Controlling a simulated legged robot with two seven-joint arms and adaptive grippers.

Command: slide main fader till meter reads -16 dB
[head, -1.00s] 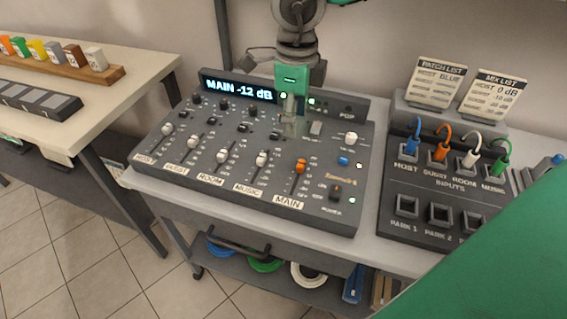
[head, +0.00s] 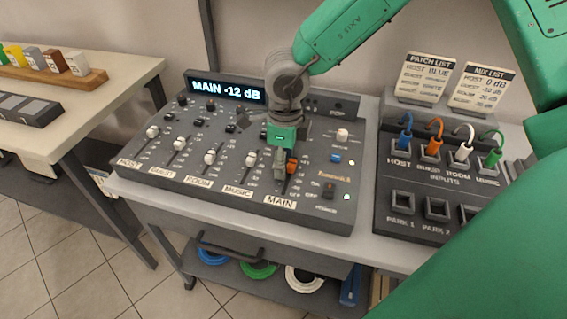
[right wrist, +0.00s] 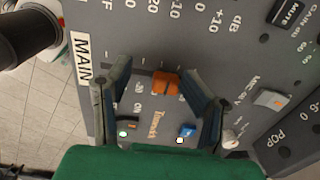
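The mixing console (head: 160,180) stands on the grey cart, and its display (head: 226,88) reads "MAIN -12 dB". The orange main fader cap (head: 292,166) sits in the rightmost slot, above the MAIN label (head: 280,202). My right gripper (head: 282,166) points down at the cap, its fingers partly covering it in the head view. In the right wrist view the fingers of the gripper (right wrist: 158,82) are apart, with the orange cap (right wrist: 165,83) between them. I cannot tell whether they touch it. My left gripper is not in view.
Several white fader caps, such as the music one (head: 251,160), stand left of the main fader. A blue button (head: 336,158) and a small switch (head: 328,191) lie to its right. The patch panel (head: 425,180) with coloured plugs stands further right.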

